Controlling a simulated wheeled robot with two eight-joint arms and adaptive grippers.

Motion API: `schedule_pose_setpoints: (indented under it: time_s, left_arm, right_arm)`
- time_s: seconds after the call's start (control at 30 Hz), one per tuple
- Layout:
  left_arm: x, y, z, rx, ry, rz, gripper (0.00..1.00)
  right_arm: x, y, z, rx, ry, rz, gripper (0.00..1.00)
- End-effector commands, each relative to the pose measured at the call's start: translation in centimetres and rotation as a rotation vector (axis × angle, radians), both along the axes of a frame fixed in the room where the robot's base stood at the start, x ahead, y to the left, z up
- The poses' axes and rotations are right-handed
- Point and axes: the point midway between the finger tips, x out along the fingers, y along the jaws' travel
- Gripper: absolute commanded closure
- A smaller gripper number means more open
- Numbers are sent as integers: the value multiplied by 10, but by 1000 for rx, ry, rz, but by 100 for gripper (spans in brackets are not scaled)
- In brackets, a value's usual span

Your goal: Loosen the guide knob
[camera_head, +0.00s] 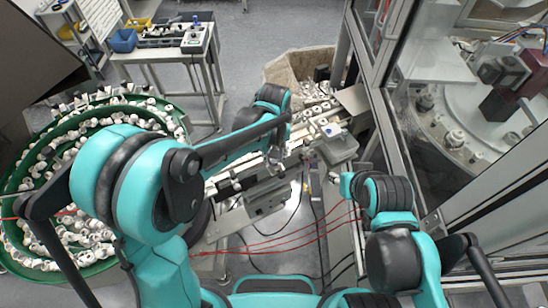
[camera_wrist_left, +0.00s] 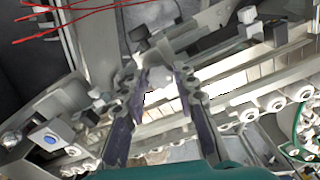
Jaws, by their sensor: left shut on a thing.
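My left gripper (camera_head: 277,160) reaches over the guide rail assembly at the middle of the head view. In the left wrist view its two dark-padded fingers (camera_wrist_left: 166,74) converge at the rail, shut on a small grey part that I take as the guide knob (camera_wrist_left: 163,66). The fingertips and the rail hide most of the knob. In the head view the knob is too small and covered to make out.
A green bowl feeder (camera_head: 12,190) full of white caps stands at the left. A crate (camera_head: 285,68) stands behind the rail. A machine enclosure with a metal frame (camera_head: 400,130) bounds the right side. Red cables (camera_head: 290,238) run across below the rail.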

Motion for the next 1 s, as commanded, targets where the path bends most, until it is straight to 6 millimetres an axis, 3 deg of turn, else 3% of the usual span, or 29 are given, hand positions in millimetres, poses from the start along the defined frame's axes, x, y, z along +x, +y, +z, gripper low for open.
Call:
schedule_pose_setpoints:
  time_s: [0.6, 1.0]
  left_arm:
    - [0, 0, -1, 0, 0, 557, 100]
    - [0, 0, 0, 0, 0, 754, 100]
  right_arm:
    - [0, 0, -22, 0, 0, 0, 60]
    - [0, 0, -27, 0, 0, 0, 60]
